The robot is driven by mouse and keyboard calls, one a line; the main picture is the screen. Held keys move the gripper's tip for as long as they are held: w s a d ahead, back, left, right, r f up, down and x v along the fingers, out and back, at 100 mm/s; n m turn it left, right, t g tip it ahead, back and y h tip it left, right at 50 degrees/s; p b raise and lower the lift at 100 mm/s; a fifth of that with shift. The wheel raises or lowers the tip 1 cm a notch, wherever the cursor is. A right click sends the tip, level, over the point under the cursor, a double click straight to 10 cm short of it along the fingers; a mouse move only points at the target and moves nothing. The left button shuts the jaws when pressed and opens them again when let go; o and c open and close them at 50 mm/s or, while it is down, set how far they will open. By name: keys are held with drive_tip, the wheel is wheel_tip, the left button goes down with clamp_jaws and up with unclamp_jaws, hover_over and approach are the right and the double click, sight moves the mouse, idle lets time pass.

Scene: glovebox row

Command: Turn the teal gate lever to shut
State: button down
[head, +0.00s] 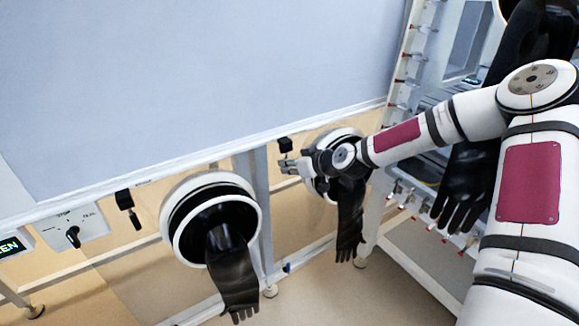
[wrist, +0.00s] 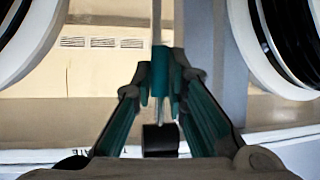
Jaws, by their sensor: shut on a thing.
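The teal lever (wrist: 160,68) shows in the wrist view as an upright teal grip between my fingertips, in line with a black block (wrist: 160,141) nearer the camera. My gripper (wrist: 160,98) is shut on the lever, with one finger on each side. In the head view my gripper (head: 289,167) is just below a black block (head: 285,145) under the panel's lower edge. The lever cannot be made out there, as it is small and covered by the fingers. A label on the rail ending in "ATE" (wrist: 98,168) is partly hidden by my gripper.
A glove port (head: 166,232) with a hanging black glove (head: 234,278) is left of my gripper. Another port with a glove (head: 350,220) is close behind my gripper. A black fitting (head: 125,200) and a knob panel (head: 92,224) are farther left. A frame post (head: 254,172) stands between the ports.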

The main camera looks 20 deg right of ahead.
idle(0.3)
drive_tip(key=c, duration=1.6)
unclamp_jaws()
drive_tip(key=v, duration=1.2)
drive_tip(key=shift+f, duration=0.15)
